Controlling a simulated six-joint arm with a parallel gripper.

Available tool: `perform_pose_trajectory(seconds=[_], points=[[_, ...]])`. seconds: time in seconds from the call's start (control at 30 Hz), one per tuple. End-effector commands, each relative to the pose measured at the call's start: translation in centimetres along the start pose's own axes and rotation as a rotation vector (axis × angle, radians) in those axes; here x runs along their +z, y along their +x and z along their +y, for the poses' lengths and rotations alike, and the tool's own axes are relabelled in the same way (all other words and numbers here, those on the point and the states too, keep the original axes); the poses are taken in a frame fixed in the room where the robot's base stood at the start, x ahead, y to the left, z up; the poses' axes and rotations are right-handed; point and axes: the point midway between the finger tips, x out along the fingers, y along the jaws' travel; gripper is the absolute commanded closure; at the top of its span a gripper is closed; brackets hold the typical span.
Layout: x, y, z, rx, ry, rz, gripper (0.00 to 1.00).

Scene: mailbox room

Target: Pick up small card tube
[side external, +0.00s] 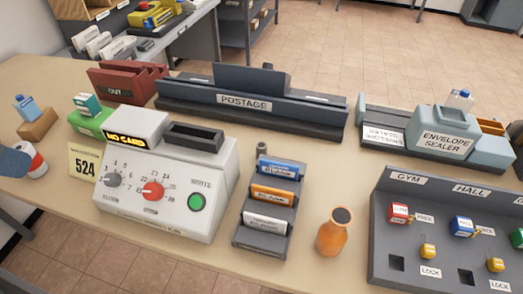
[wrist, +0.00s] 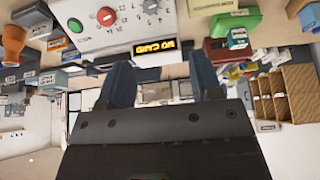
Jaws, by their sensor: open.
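My gripper (wrist: 165,82) shows in the wrist view, its two blue fingers apart with nothing seen between them. I cannot tell for sure which thing is the small card tube. An orange, upright round container with a dark top (side external: 335,233) stands right of the card rack in the side view; it also shows at the left of the wrist view (wrist: 14,40). A white and red round piece (side external: 33,162) is at the left table end, partly covered by a blue part at the picture edge. My gripper is apart from the orange container.
The NO CARD machine (side external: 165,180) stands mid-table, with a 524 sign (side external: 84,163) to its left. A card rack (side external: 265,205) is to its right. The POSTAGE unit (side external: 250,100) is behind. The key panel (side external: 450,230) is at the right. Bare table lies around the orange container.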

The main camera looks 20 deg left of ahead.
Motion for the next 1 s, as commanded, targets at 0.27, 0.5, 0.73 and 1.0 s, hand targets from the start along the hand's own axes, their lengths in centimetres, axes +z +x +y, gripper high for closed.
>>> perform_pose_trajectory(seconds=[0.27, 0.5, 0.73, 1.0], points=[[-9.1, 1.1, 3.2, 0.102, 0.241, -0.054, 0.41], [-17.3, 5.3, 8.1, 0.215, 0.489, -0.083, 0.41], [-22.6, 12.2, 14.0, 0.328, 0.724, -0.099, 0.41], [-24.8, 21.2, 21.2, 0.453, 0.966, -0.091, 0.41]])
